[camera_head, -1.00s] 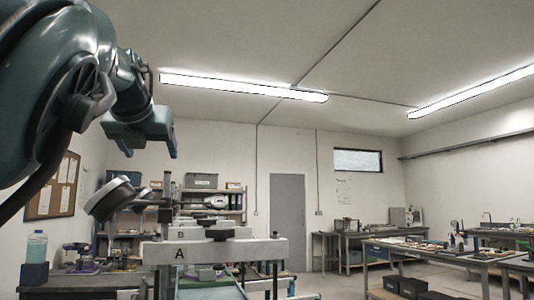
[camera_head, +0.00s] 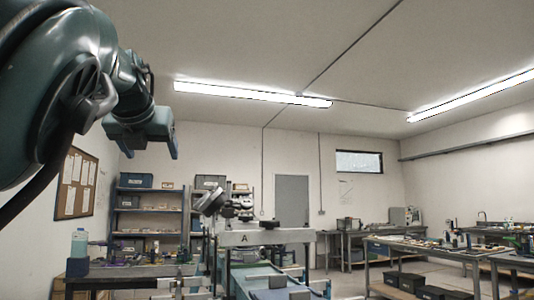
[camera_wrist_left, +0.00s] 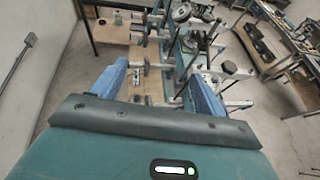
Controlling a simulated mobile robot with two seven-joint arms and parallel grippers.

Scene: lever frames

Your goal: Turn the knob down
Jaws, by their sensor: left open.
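A bench rig with a pale crossbar marked A (camera_head: 262,237) stands low at the centre in the head view. A tilted grey round knob (camera_head: 212,201) sits at the bar's upper left, with darker round parts (camera_head: 240,208) beside it. In the left wrist view a round knob (camera_wrist_left: 181,13) shows at the top, beyond the fingers. My left gripper (camera_head: 151,150) is up and to the left of the rig, apart from it. Its blue fingers also show in the left wrist view (camera_wrist_left: 158,75), spread and empty. My right gripper is in neither view.
A bench with a bottle (camera_head: 79,243) stands at the left, and shelves with bins (camera_head: 149,211) are behind. The air around my left gripper is clear.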

